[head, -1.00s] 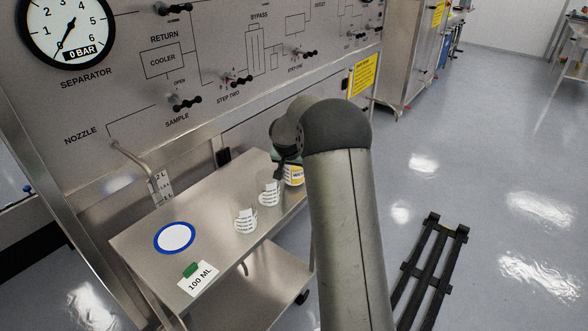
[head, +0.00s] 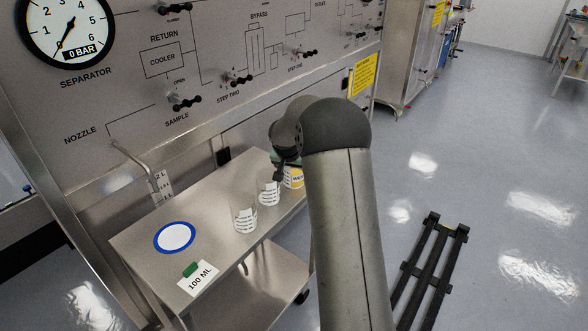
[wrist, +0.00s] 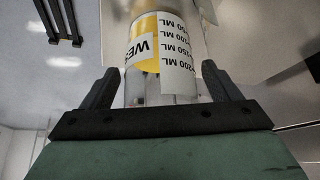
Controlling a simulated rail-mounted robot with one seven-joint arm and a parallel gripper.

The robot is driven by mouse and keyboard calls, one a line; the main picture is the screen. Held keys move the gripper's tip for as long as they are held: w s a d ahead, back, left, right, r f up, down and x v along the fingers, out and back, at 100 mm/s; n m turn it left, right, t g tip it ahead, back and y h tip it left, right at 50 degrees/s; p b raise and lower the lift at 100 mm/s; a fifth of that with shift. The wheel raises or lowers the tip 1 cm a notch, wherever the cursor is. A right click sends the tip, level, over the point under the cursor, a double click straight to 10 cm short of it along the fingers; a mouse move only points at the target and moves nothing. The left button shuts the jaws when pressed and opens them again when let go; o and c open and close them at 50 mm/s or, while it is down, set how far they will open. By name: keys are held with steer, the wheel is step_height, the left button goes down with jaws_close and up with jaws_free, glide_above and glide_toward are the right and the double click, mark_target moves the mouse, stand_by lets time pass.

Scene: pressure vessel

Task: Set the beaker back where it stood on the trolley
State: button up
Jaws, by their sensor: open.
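Two clear beakers with white graduated labels stand upright on the steel trolley (head: 215,225). The nearer beaker (head: 245,221) stands apart from my gripper. The farther beaker (head: 269,195) stands just below and in front of my gripper (head: 279,170), which is partly hidden by my arm. In the wrist view, a graduated beaker (wrist: 178,62) shows ahead of my open gripper (wrist: 160,88), between the line of its two fingers, with gaps on both sides. A yellow label shows beside its scale. A blue-rimmed white disc (head: 175,237) lies bare on the trolley.
A yellow-labelled container (head: 293,178) stands close behind the farther beaker. A "100 ML" card (head: 198,279) with a green piece lies at the trolley's front. The nozzle pipe (head: 130,157) and a scale plate (head: 161,187) are at the back. The panel borders the trolley.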

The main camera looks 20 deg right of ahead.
steer(key=v, duration=1.1)
steer(key=s+a+n+g+y+p, duration=0.1)
steer(key=s+a, duration=0.4)
steer(key=s, duration=0.7)
steer(key=s+a+n+g+y, duration=0.1)
steer(key=s+a+n, duration=0.3)
steer(key=s, duration=0.9)
steer(key=s+a+f+n+g+y+p, duration=0.1)
steer(key=s+a+n+g, duration=0.1)
steer(key=s+a, duration=0.5)
steer(key=s+n, duration=0.1)
steer(key=s, duration=0.5)
steer(key=shift+a+y+p, duration=0.35)
steer(key=shift+y, duration=0.05)
